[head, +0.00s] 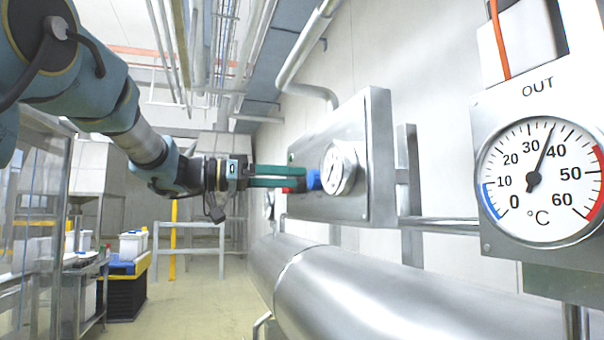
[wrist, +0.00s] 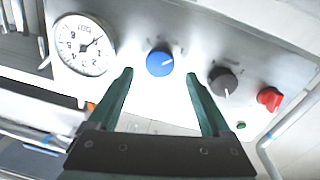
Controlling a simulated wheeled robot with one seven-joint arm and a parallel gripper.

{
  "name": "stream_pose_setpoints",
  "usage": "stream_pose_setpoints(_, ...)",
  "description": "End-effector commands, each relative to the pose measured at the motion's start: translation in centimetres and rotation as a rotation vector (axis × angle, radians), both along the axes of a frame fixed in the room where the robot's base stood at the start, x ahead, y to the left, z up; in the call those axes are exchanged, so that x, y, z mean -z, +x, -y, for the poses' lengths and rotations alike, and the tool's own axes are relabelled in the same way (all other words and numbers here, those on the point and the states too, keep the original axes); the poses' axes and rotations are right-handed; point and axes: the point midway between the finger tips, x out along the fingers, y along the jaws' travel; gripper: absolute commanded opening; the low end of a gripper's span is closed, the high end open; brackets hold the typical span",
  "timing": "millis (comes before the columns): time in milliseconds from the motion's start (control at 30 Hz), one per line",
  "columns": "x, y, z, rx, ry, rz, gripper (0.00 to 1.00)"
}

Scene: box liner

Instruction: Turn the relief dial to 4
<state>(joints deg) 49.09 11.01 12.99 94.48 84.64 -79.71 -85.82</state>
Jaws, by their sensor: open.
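A steel control panel (head: 375,110) on the right side carries a blue dial (wrist: 159,62), a dark grey dial (wrist: 223,82) and a red knob (wrist: 269,98), in a row. The labels are too small to read, so I cannot tell which is the relief dial. The blue dial has a pale mark toward its right side; the number it points to is unreadable. My gripper (wrist: 160,76) is open and empty, its two green fingers on either side of the blue dial in the wrist view. In the head view, my gripper (head: 304,175) is close to the blue dial (head: 314,180); contact cannot be told.
A round gauge (wrist: 84,44) sits on the panel left of the blue dial. A small green button (wrist: 240,125) is below the red knob. A large steel pipe (head: 350,285) runs below the panel. An OUT thermometer (head: 540,180) stands at right.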

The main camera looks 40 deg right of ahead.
Motion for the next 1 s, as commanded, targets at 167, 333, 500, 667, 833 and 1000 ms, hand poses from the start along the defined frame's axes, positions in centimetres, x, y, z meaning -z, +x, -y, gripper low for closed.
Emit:
stream_pose_setpoints(167,-0.1,-1.0,2.1,0.001,0.001,0.000,0.83)
stream_pose_setpoints(333,0.0,-1.3,2.9,-0.001,0.000,0.001,0.83)
stream_pose_setpoints(500,0.0,-1.3,2.9,-0.001,-0.001,0.001,0.83)
stream_pose_setpoints(667,0.0,-1.3,2.9,-0.002,-0.001,0.001,0.75)
stream_pose_setpoints(833,0.0,-1.3,2.9,-0.002,-0.001,0.001,0.56)
stream_pose_setpoints(1000,0.0,-1.3,2.9,-0.002,-0.001,0.001,0.37)
